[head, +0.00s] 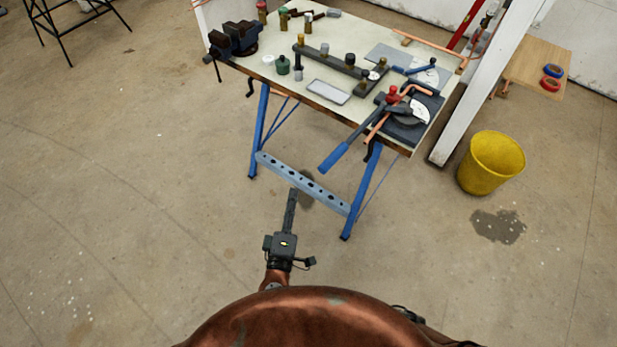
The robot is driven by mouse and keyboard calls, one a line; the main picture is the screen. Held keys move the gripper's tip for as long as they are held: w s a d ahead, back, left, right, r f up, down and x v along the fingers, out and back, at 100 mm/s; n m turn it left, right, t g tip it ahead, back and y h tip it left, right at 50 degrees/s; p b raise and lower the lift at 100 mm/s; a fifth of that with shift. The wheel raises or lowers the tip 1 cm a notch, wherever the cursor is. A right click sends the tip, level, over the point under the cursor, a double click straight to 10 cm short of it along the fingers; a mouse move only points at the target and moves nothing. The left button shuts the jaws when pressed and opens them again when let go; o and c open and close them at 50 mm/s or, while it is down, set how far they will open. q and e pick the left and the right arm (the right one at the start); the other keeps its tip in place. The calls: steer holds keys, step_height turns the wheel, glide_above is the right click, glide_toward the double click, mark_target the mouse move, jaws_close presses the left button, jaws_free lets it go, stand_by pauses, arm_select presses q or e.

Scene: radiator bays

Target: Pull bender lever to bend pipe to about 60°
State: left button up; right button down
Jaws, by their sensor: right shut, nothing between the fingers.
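The pipe bender sits at the right front corner of the workbench (330,95), with a grey half-round former (413,112) on a dark base. Its long lever ends in a blue handle (334,158) that sticks out past the bench's front edge, toward the lower left. A copper pipe (376,129) lies in the bender, with one end pointing to the front beside the lever. A red knob (393,92) stands above the lever. My right gripper (293,192) is shut and empty, in front of the bench, apart from the blue handle. My left gripper is not in view.
A blue vise (235,38) is on the bench's left corner. Bottles, a dark bar fixture and a tray (328,92) lie between. The bench's blue legs and perforated crossbar (300,182) are near my gripper.

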steer(key=w+d, duration=0.5)
steer(key=w, duration=0.2)
steer(key=shift+w+r+b, duration=0.2)
steer(key=shift+w+b, duration=0.1)
steer(key=shift+b, duration=0.1)
steer(key=shift+s, duration=0.1)
